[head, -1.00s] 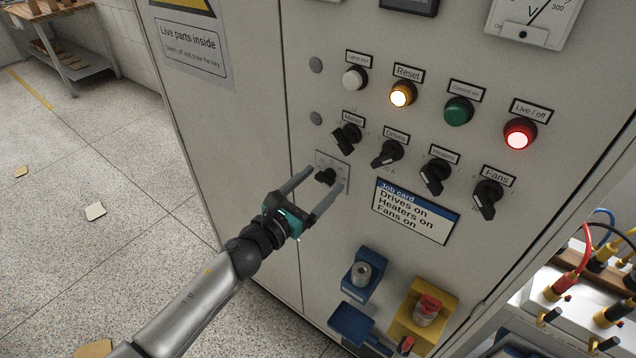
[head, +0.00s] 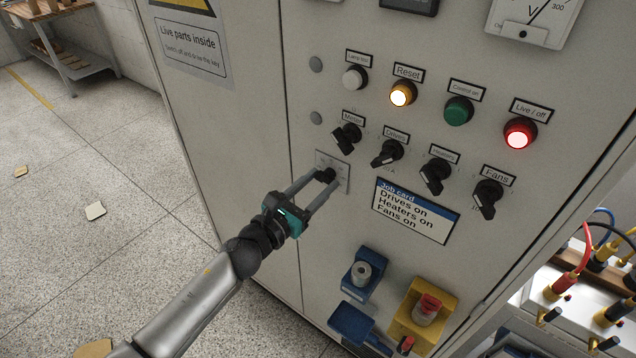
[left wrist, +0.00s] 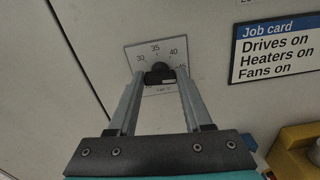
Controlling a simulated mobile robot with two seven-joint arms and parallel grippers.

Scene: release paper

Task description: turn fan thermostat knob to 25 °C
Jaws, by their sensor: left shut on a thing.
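The fan thermostat knob (head: 326,174) is a small black knob on a pale scale plate (head: 342,182) on the cabinet door. The knob's pointer is too small and covered to read. My right gripper is not in view.
Black rotary switches, including Fans (head: 487,198), are above and right of the plate. A job card (head: 415,212) is to the right. A blue block (head: 361,276) and a yellow block with a red button (head: 423,312) stick out below.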

